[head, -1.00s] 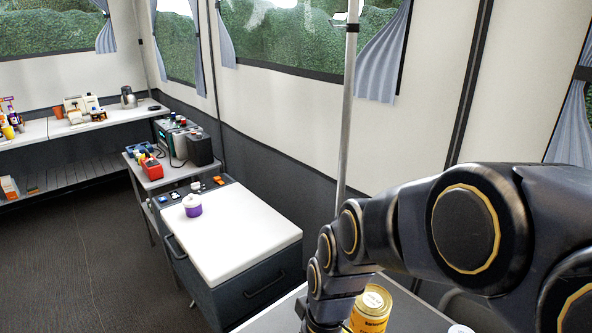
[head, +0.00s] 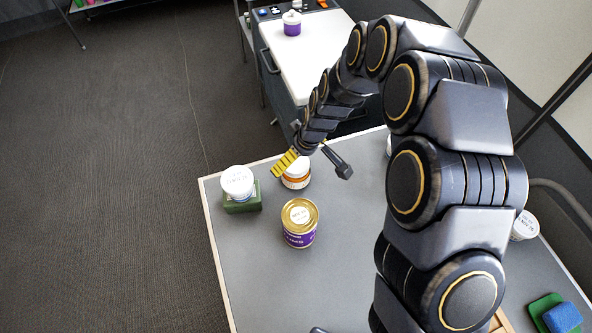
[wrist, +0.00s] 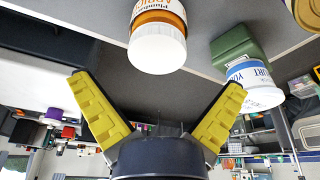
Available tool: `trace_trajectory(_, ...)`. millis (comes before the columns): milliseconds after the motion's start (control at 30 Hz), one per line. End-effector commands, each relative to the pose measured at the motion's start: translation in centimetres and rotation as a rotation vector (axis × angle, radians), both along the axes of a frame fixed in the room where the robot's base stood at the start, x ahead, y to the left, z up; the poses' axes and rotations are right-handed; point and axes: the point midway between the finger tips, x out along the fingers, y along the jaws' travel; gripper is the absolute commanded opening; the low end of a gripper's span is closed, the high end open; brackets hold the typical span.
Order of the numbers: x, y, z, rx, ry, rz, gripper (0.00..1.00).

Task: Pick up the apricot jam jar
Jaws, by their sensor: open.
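The apricot jam jar (head: 296,175) is a white-lidded jar with an orange band, upright near the far left edge of the grey table. In the wrist view the jar (wrist: 158,38) shows upside down, its label partly reading "APRI", centred beyond the fingers. My gripper (head: 314,164) is open, its yellow-padded fingers spread; in the head view one finger partly overlaps the jar and the other is to its right. In the wrist view the gripper (wrist: 158,86) has nothing between its fingers. Whether a finger touches the jar cannot be told.
A white yogurt tub (head: 238,181) stands on a green box (head: 243,203), close left of the jar. A gold-lidded tin with a purple label (head: 300,228) stands nearer. A white-topped unit (head: 315,52) is beyond the table. The table (head: 255,285) is bare at front left.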

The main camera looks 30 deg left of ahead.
Motion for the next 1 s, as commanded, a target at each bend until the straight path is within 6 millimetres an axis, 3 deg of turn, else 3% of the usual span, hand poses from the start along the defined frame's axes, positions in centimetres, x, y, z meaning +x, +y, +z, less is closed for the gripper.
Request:
trace_trajectory(333, 0.6, 0.8, -4.2, -0.001, 0.003, 0.001, 1.00)
trace_trajectory(600, 0.7, 0.9, -4.7, -0.001, 0.001, -0.001, 1.00)
trace_trajectory(700, 0.7, 0.9, -4.6, 0.000, 0.000, -0.001, 0.57)
trace_trajectory(767, 0.7, 0.9, -4.6, 0.000, 0.000, -0.001, 0.36)
trace_trajectory(1000, 0.8, 0.9, -4.6, 0.001, 0.000, -0.001, 0.34)
